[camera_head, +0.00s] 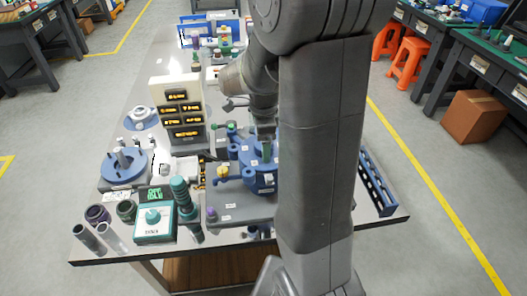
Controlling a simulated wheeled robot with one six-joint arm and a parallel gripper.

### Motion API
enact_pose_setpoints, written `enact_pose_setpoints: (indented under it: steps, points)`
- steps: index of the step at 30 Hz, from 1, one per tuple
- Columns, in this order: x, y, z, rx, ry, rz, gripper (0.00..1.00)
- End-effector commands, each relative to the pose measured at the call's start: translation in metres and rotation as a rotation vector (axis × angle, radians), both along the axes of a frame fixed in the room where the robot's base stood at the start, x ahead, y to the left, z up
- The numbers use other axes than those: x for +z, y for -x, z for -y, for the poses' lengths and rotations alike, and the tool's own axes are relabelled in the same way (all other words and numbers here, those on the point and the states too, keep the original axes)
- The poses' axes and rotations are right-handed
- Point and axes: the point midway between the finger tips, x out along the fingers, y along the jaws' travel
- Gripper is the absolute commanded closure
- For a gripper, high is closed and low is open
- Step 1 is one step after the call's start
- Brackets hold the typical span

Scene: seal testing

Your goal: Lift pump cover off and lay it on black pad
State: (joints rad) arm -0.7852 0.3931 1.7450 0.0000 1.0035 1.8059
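A blue pump (258,172) stands on a grey base plate (235,208) near the middle of the table, partly hidden behind my arm. Its round blue top is in view, but I cannot tell whether its cover is seated or loose. My gripper (264,136) points down right above the pump's top, next to a small green part there. The fingertips are too small and dark to tell open from shut or whether they touch anything. A blue round flanged piece (123,172) with a grey post sits on a dark grey block at the left. I cannot clearly identify the black pad.
A teal-topped instrument (154,218), a dark green ribbed cylinder (182,195) and several cups stand at the table's front left. A display unit (180,112) with yellow readouts stands behind. A blue slotted rack (376,184) lies right of my arm.

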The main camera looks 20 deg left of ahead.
Motion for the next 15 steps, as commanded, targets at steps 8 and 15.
enact_pose_setpoints:
  steps: [8,15]
  points:
    - [-0.0006,-0.0001,-0.0001,0.0,0.0,0.0,0.41]
    - [-0.0004,-0.0001,-0.0001,0.0,0.0,0.0,0.88]
